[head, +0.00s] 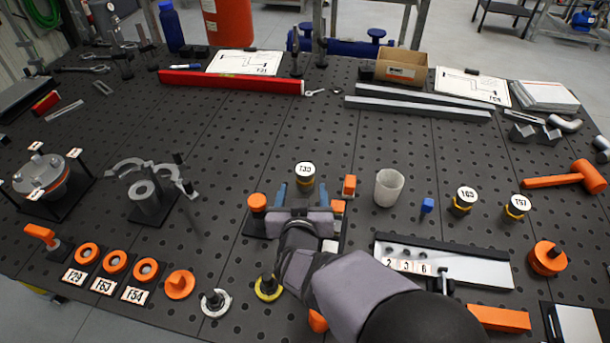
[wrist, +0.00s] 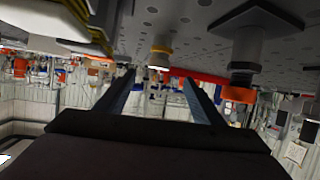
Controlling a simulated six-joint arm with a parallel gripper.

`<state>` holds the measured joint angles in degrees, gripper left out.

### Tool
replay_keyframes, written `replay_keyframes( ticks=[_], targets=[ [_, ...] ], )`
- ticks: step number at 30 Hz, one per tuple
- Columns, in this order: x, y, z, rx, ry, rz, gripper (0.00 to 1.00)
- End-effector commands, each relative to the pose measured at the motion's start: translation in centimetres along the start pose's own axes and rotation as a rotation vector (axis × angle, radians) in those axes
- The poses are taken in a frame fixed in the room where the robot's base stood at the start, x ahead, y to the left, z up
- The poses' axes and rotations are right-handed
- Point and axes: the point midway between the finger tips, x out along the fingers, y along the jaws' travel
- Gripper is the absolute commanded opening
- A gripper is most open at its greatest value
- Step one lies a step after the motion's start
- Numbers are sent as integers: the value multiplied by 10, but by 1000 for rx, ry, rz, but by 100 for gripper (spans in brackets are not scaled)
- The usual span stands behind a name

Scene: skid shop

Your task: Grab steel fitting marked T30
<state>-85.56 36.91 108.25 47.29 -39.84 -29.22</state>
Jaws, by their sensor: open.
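The steel fitting with a round white label (head: 305,170), which seems to read T30, stands upright on the dark perforated table. It has a dark body and a yellow band. My gripper (head: 306,192) is open and low over the table, just on the near side of this fitting. Its blue fingers point toward the fitting, one to each side in the picture. In the wrist view, which is upside down, the fitting's yellow band (wrist: 160,49) shows ahead, between the lines of my open fingers (wrist: 159,78). Nothing is between the fingertips. I cannot tell the exact gap to the fitting.
Two similar fittings, T65 (head: 464,201) and T57 (head: 516,207), stand to the right. A pale cup (head: 389,188) stands right of the fitting.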

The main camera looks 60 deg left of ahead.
Motion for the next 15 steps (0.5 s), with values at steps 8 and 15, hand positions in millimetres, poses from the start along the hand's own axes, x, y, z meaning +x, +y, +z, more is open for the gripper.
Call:
replay_keyframes(
  ticks=[8, 15],
  targets=[
    [33, 0, -1, 1, -1, 0, 62],
    [40, 0, 0, 1, 0, -1, 62]
  ],
)
